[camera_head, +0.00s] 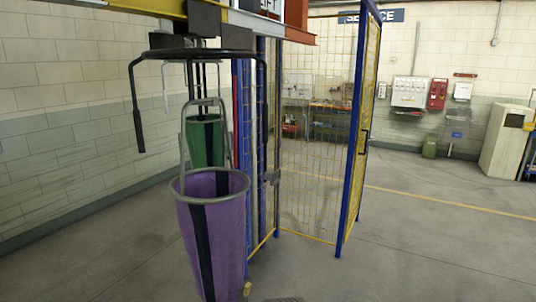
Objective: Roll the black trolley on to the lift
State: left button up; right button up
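The black trolley (202,54) is at the upper left of the head view, under an overhead rail (245,19). It has a dark block on top, a flat round frame and bent arms hanging down. A purple bag (212,235) with a dark stripe and a grey handle is below it; whether the handle hangs on the trolley is unclear. A green bag (205,142) is behind the purple one. Part of a sign reading LIFT (271,5) shows at the top edge, beside red-orange beams (297,20). Neither of my grippers can be made out.
A blue-framed yellow mesh gate (350,130) stands right of the bags, with mesh fencing (310,150) behind it. A tiled wall (70,110) runs along the left. The floor (420,240) at the right is open. A pale cabinet (506,142) stands far right.

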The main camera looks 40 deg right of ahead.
aim_at(204, 21)
jog(key=u, duration=0.45)
jog(key=k, duration=0.2)
jog(key=z, duration=1.45)
jog(key=i, duration=0.75)
jog(key=u, duration=0.1)
